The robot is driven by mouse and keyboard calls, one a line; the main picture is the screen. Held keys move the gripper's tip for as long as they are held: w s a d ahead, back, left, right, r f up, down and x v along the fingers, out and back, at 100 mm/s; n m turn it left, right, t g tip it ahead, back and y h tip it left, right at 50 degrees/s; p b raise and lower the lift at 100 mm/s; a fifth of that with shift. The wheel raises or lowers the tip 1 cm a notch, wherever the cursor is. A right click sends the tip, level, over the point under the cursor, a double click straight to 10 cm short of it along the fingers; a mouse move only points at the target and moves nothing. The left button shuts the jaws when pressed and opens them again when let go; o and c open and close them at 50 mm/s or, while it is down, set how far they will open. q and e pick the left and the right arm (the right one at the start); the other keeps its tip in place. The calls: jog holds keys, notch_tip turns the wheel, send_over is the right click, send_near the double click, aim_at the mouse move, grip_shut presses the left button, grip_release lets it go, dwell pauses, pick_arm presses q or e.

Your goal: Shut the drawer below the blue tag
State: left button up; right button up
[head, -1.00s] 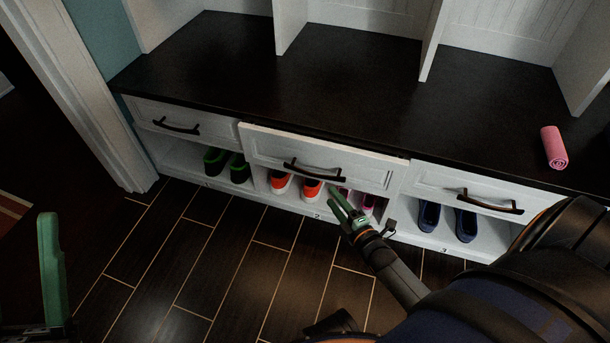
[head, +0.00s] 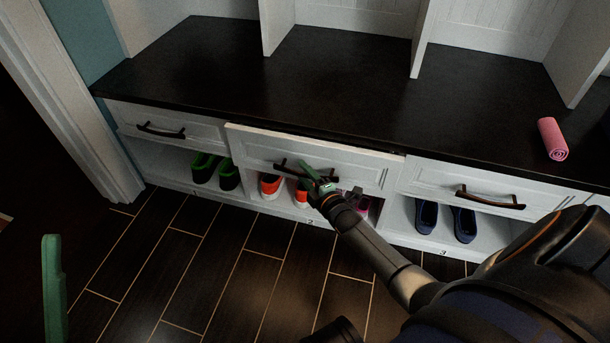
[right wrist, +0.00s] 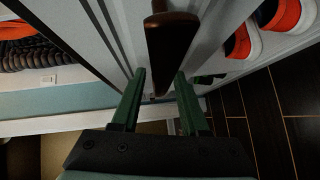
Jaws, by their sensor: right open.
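The middle drawer (head: 368,172) has a white front and stands slightly proud of its neighbours, partly open. Its dark handle (head: 284,165) runs across the front. My right gripper (head: 316,178) is open at this handle in the head view. In the right wrist view, the dark handle (right wrist: 169,40) reaches between the two green fingers (right wrist: 160,82); I cannot tell whether they touch it. One green finger of my left gripper (head: 53,285) shows at the lower left, away from the drawers. I see no blue tag in these frames.
The left drawer (head: 205,128) and right drawer (head: 430,180) look shut. Shoes stand in the cubbies below, including green (head: 229,175), orange (head: 270,186) and blue (head: 465,224) ones. A pink roll (head: 552,139) lies on the dark countertop (head: 330,90). The floor in front is clear.

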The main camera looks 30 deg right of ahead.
grip_shut()
dwell(1.4)
